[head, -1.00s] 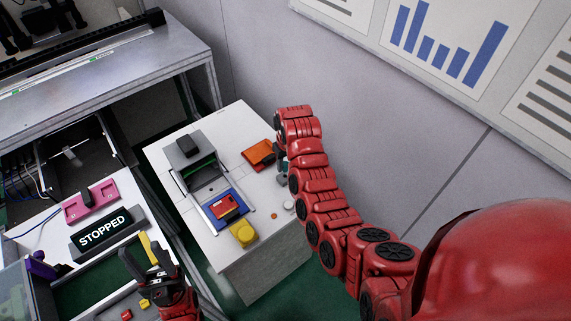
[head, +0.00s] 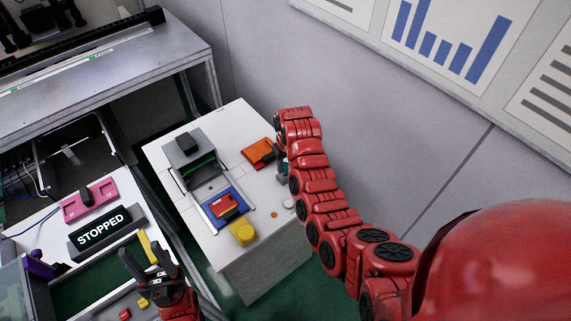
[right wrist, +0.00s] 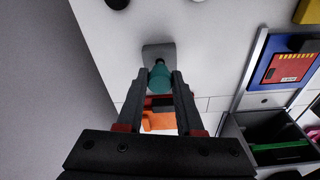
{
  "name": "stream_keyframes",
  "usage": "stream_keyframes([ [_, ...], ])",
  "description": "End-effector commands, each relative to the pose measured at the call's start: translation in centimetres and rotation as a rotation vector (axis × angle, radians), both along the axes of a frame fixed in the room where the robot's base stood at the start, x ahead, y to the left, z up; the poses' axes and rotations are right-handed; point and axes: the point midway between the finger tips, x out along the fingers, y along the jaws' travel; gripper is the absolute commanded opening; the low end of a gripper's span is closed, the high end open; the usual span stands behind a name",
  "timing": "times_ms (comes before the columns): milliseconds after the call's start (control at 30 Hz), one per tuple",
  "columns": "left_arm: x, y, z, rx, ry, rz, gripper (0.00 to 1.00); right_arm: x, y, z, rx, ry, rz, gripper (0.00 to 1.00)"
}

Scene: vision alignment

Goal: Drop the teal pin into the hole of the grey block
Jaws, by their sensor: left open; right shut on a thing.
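The teal pin (right wrist: 158,77) is between the fingertips of my right gripper (right wrist: 160,84) in the right wrist view. The grey block (right wrist: 156,51) lies on the white table just beyond the pin, which overlaps its near part. A dark spot shows at the pin's far end; I cannot tell whether it is the hole or the pin's tip, nor whether pin and block touch. In the head view my right gripper (head: 281,166) is at the table's right side, partly hidden by its arm. My left gripper (head: 143,262) is open and empty at the lower left.
An orange item (head: 259,152) lies beside my right gripper. A grey fixture (head: 191,160), a blue tray (head: 216,219) with a red part and a yellow block (head: 243,232) stand on the white table. The wall is close to the right. A "STOPPED" sign (head: 101,229) stands at left.

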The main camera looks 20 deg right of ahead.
Motion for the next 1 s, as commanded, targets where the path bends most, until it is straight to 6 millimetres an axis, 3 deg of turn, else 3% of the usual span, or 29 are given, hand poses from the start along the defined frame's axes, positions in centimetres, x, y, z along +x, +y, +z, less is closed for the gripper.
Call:
stream_keyframes([
  [800,0.0,0.0,-1.4,0.000,0.000,0.000,0.50,0.0,0.0,-2.1,0.000,0.001,0.000,0.00],
  [833,0.0,0.0,-1.3,0.000,0.000,0.000,0.50,0.0,0.0,-2.1,0.000,0.001,0.000,0.39],
  [1000,0.0,0.0,-1.3,0.000,0.000,0.000,0.50,0.0,0.0,-2.0,0.000,0.001,0.000,0.70],
])
